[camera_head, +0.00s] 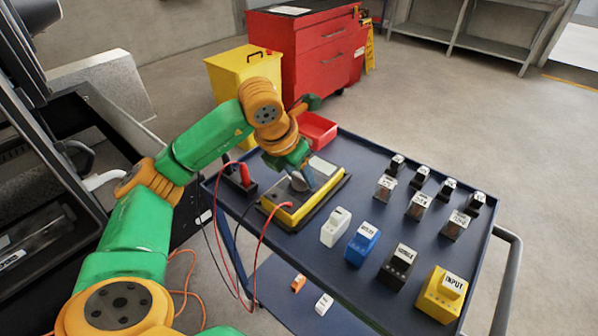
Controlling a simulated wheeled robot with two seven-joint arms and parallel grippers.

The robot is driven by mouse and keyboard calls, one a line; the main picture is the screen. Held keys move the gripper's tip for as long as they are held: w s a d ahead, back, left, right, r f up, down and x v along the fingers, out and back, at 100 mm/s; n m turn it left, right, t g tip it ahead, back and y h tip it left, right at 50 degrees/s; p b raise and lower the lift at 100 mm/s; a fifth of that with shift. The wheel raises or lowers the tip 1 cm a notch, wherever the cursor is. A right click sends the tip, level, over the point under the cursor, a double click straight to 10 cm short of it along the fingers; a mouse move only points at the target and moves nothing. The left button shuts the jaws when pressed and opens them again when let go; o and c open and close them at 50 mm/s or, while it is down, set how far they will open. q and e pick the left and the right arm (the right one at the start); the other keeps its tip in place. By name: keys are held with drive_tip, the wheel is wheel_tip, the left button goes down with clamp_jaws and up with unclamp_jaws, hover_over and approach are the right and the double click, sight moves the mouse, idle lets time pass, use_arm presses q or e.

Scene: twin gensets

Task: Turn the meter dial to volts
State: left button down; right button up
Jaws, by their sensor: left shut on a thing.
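The meter (331,193) is a yellow-edged dark box lying on the blue cart top, with a light panel at its far end. My left gripper (302,183) reaches down over the meter's face and is shut on its dial. The dial is mostly hidden by the fingers, so its pointer and the setting marks cannot be read. A red lead and a dark lead run from the near side of the meter. My right gripper is not in view.
On the blue cart (316,254) stand white, blue, black and yellow INPUT (441,294) blocks, with several small labelled parts behind. A red bin (317,131) sits at the far edge. A red probe (244,174) stands left of the meter. A red tool cabinet (306,56) is behind.

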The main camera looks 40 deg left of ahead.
use_arm(q)
drive_tip(key=shift+m, duration=0.3)
drive_tip(key=shift+a+m+h, duration=0.1)
drive_tip(key=shift+m+h, duration=0.3)
drive_tip(key=shift+m, duration=0.5)
drive_tip(key=shift+r+m+h, duration=0.1)
drive_tip(key=shift+m+h, duration=0.2)
drive_tip(key=shift+m, duration=0.5)
drive_tip(key=shift+w+a+m+g+h+p, duration=0.1)
drive_tip(key=shift+m+g+h+p, duration=0.45)
drive_tip(key=shift+m, duration=0.65)
drive_tip(key=shift+w+a+m+g+h+p, duration=0.1)
drive_tip(key=shift+m+g+h+p, duration=0.2)
drive_tip(key=shift+m+p, duration=0.65)
drive_tip(key=shift+m, duration=0.45)
drive_tip(key=shift+c, duration=1.2)
unclamp_jaws()
